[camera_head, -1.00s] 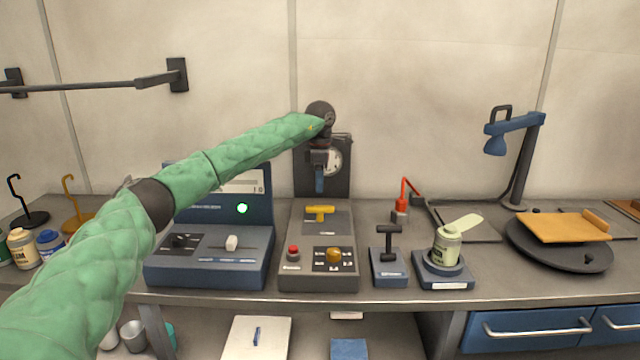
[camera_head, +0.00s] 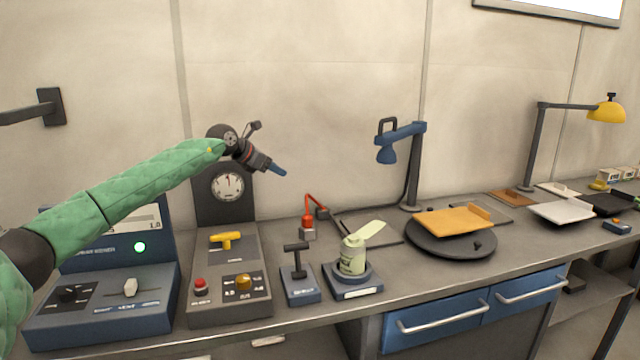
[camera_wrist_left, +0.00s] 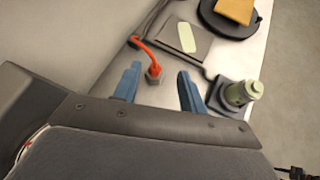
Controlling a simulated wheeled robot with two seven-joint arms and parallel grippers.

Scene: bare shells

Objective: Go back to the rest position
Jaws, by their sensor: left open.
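My left arm, in a green sleeve, reaches in from the left in the head view. Its left gripper (camera_head: 278,171) hangs in the air above the bench, in front of the wall and to the right of the round dial gauge (camera_head: 228,186). In the left wrist view its two blue fingers (camera_wrist_left: 157,88) are spread apart with nothing held between them. A red hooked tool (camera_wrist_left: 146,50) on a small base shows beyond the fingers on the bench, apart from them. It also shows in the head view (camera_head: 308,222). My right gripper is not in view.
On the bench (camera_head: 430,280) stand a blue console (camera_head: 105,280), a grey panel with a yellow handle (camera_head: 226,240), a black T-handle (camera_head: 297,262), a pale green jar (camera_head: 353,258), a dark turntable (camera_head: 450,246), a blue lamp (camera_head: 400,140) and a yellow lamp (camera_head: 606,111).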

